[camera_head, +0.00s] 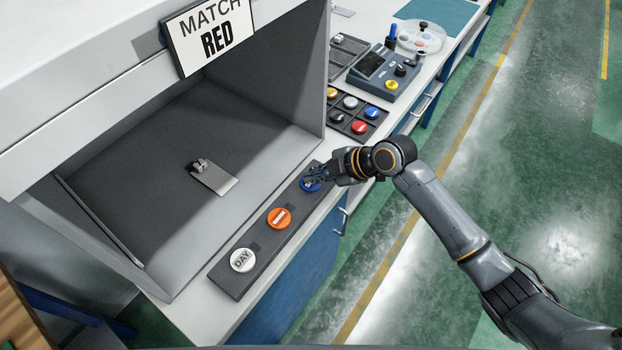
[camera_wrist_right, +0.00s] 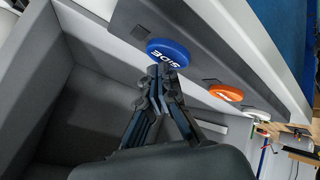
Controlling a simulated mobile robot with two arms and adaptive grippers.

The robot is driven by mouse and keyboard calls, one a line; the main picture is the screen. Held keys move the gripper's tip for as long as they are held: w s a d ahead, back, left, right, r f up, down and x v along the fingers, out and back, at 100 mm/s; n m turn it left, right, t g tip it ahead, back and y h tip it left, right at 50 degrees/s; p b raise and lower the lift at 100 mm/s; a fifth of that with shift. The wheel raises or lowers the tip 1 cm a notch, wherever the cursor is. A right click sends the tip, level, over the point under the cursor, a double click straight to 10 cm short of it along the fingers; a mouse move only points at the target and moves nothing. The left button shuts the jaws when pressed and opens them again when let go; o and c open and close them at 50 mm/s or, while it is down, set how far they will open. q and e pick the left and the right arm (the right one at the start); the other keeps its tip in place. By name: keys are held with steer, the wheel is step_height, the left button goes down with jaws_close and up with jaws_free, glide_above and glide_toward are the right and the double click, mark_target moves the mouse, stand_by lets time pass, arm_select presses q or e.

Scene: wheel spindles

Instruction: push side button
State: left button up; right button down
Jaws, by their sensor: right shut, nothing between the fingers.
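The blue side button (camera_head: 309,185) sits at the far right end of a dark strip (camera_head: 228,279) on the bench edge in the head view. In the right wrist view the blue button (camera_wrist_right: 168,51) reads "SIDE". My right gripper (camera_head: 322,176) is shut and empty. Its fingertips also show in the right wrist view (camera_wrist_right: 162,72), right at the blue button's edge; I cannot tell whether they touch it. In the head view the gripper partly covers the button. My left gripper is not in view.
On the same strip are an orange button (camera_head: 278,217) and a white "DAY" button (camera_head: 242,260). A grey booth (camera_head: 120,215) with a "MATCH RED" sign (camera_head: 208,33) stands behind the strip. A tray of colored buttons (camera_head: 350,118) and a control box (camera_head: 375,75) lie farther along the bench.

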mark_target(314, 184)
steer(key=shift+f, duration=0.3)
steer(key=shift+r, duration=0.45)
step_height(314, 184, up, 6)
steer(key=p, duration=0.5)
steer(key=shift+s, duration=0.1)
stand_by(0.6)
